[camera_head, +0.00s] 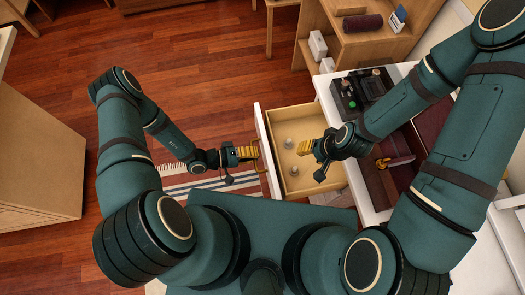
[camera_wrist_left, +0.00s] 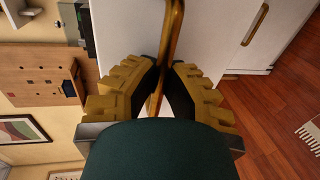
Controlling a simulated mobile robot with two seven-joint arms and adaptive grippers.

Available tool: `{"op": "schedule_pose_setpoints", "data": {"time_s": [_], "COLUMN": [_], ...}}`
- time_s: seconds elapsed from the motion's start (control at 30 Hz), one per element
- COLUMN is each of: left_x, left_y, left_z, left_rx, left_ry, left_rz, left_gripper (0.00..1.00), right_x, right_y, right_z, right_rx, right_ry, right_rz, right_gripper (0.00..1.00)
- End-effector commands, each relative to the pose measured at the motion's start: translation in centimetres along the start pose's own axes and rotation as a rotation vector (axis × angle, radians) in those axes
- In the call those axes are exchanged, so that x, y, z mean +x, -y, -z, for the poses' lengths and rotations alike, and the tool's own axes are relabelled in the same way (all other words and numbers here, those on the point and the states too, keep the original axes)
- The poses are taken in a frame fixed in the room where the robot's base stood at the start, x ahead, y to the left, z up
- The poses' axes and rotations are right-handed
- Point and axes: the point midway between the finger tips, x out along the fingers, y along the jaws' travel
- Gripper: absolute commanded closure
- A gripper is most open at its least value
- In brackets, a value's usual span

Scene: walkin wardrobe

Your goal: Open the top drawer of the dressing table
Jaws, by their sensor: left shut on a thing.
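The dressing table (camera_head: 329,98) is white, and its top drawer (camera_head: 272,134) is pulled out, showing a pale wooden inside with a few small clear round items (camera_head: 294,171). My left gripper (camera_head: 252,154) is shut on the drawer's brass handle (camera_head: 259,165), outside the white front. In the left wrist view, the handle (camera_wrist_left: 172,40) passes between the yellow ridged fingers (camera_wrist_left: 160,88) in front of the white drawer front (camera_wrist_left: 210,45). My right gripper (camera_head: 304,148) is over the open drawer; whether its fingers are apart is unclear.
A dark box (camera_head: 361,91) and a brown tray (camera_head: 382,188) are on the tabletop. A lower handle (camera_wrist_left: 255,25) shows in the left wrist view. A striped rug (camera_head: 180,188) lies below my left arm.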

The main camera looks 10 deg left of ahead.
Motion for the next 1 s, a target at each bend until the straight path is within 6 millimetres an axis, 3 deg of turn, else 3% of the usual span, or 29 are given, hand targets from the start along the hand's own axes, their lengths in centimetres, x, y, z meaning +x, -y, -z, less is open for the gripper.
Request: {"op": "schedule_pose_setpoints", "data": {"time_s": [0.43,0.5,0.53,0.87,1.0], "left_x": [-0.4,-0.4,-0.4,-0.5,-1.8], "left_y": [0.1,0.1,0.1,0.1,0.1], "left_z": [0.1,0.1,0.1,0.1,0.1], "left_rx": [0.001,0.001,0.001,0.000,0.002], "left_ry": [-0.003,-0.003,-0.003,-0.002,-0.003], "left_rz": [0.001,0.001,0.001,0.001,0.002], "left_gripper": [1.00,0.66,0.59,0.59,0.59], "right_x": [0.0,0.0,0.0,0.0,0.0], "right_y": [0.0,0.0,0.0,0.0,0.0], "right_z": [0.0,0.0,0.0,0.0,0.0], "right_rx": [0.000,0.000,0.000,0.000,0.000], "right_ry": [0.000,0.000,0.000,-0.001,-0.001], "right_rz": [0.000,0.000,0.000,0.000,0.000], "right_gripper": [0.53,0.53,0.53,0.53,0.53]}}
